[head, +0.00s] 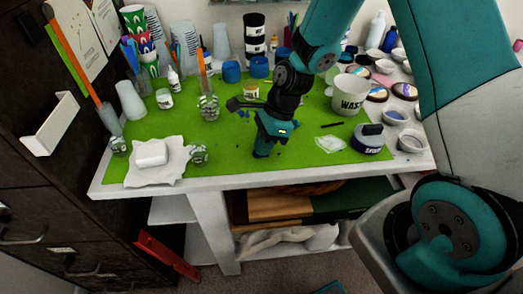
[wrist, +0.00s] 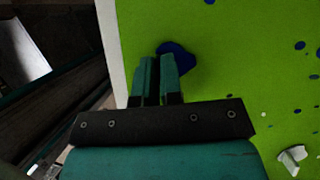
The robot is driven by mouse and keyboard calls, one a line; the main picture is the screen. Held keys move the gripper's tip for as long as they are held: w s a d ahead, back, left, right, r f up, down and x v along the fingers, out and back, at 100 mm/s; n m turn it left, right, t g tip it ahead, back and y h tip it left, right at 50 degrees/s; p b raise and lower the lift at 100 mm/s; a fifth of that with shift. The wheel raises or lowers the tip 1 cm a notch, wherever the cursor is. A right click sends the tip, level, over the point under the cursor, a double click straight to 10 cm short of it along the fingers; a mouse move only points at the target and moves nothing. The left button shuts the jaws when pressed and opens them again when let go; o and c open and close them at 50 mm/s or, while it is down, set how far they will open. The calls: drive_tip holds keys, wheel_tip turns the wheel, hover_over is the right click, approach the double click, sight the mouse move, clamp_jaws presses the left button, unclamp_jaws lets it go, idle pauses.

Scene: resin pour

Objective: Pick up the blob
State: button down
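A dark blue blob (wrist: 182,56) lies on the green mat, near the mat's edge in the wrist view. My gripper (wrist: 157,60) has its two teal fingertips at the blob's near left side, and the right finger overlaps part of the blob. Only a narrow gap shows between the fingers. I cannot tell whether they touch the blob or hold its edge. In the head view my gripper (head: 262,154) points down near the front edge of the table. The blob cannot be made out there.
The green mat (head: 225,160) covers the white table. A crumpled white sheet with a white block (head: 152,153) is at left. Cups and bottles crowd the back. Small blue spots (wrist: 299,46) dot the mat.

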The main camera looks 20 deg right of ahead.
drive_tip(key=shift+r, duration=0.1)
idle(0.3)
wheel_tip(320, 180, up, 25)
drive_tip(key=w+p, duration=0.2)
drive_tip(key=p, duration=0.5)
drive_tip(key=shift+d+p, duration=0.15)
drive_tip(key=shift+p, duration=0.2)
idle(0.7)
idle(0.4)
wheel_tip(320, 180, up, 4)
drive_tip(key=p, duration=0.5)
